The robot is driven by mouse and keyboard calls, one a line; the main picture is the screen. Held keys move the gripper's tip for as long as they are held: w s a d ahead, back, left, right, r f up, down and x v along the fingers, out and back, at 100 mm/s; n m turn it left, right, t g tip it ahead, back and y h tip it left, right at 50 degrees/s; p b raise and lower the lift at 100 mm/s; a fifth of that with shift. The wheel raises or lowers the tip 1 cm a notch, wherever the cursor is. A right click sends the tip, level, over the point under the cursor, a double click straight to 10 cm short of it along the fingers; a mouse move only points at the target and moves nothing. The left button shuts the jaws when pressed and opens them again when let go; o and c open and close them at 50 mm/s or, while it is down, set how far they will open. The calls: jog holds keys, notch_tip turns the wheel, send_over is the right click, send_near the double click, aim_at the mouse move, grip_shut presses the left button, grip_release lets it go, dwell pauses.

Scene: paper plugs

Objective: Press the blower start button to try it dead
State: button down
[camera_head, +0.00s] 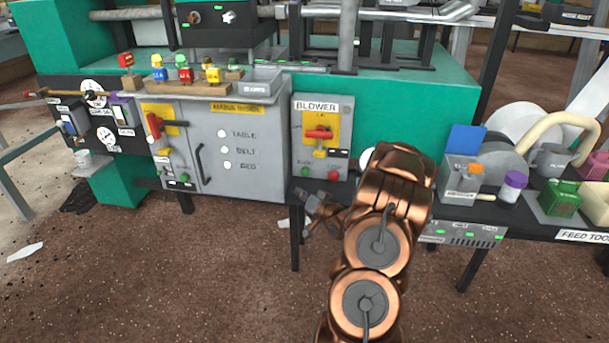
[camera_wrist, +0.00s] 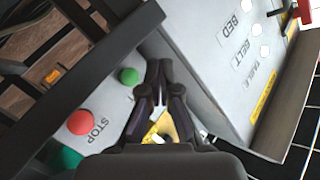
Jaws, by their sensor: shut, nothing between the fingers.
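The grey blower box (camera_head: 343,108), labelled BLOWER, stands at the middle. A red handle (camera_head: 319,133) lies level across its yellow plate (camera_head: 320,119), with a small yellow item (camera_head: 320,153) just below. The green button (camera_head: 305,172) is at the box's lower left, and the red button (camera_head: 333,175) is at its lower right. In the wrist view, the green button (camera_wrist: 129,76) shows just left of my shut, empty fingertips (camera_wrist: 158,70); contact cannot be told. The red button (camera_wrist: 80,122) there is marked STOP. My gripper (camera_head: 316,204) is low in front of the box in the head view.
A grey cabinet (camera_head: 243,165) with white lamps and a red handle (camera_head: 153,126) adjoins on the left. Padlocks stand on a wooden block (camera_head: 190,88) above it. A cluttered black bench (camera_head: 525,220) is at right. The floor in front is mostly clear.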

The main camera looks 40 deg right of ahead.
aim_at(305, 189)
jog(key=w+d, duration=0.2)
jog(key=d, duration=0.1)
jog(key=shift+w+d+r+p, duration=0.1)
jog(key=shift+w+d+p, duration=0.1)
jog(key=shift+p, duration=0.2)
jog(key=shift+w+d+p, duration=0.65)
jog(key=shift+d+p, duration=0.3)
jog(key=shift+d, duration=0.05)
jog(key=shift+w+d+p, duration=0.55)
jog(key=shift+d+p, duration=0.2)
jog(key=shift+p, duration=0.45)
dwell(1.2)
jog(key=shift+s+a, duration=0.55)
jog(key=shift+a, duration=0.2)
dwell(0.3)
jog(key=shift+s+a, duration=0.45)
jog(key=shift+a, duration=0.25)
jog(key=shift+s+a+p, duration=0.2)
jog(key=shift+s+a, duration=0.3)
jog(key=shift+a, duration=0.2)
jog(key=shift+s+a+p, duration=0.15)
jog(key=shift+s+a, duration=0.3)
jog(key=shift+a, duration=0.2)
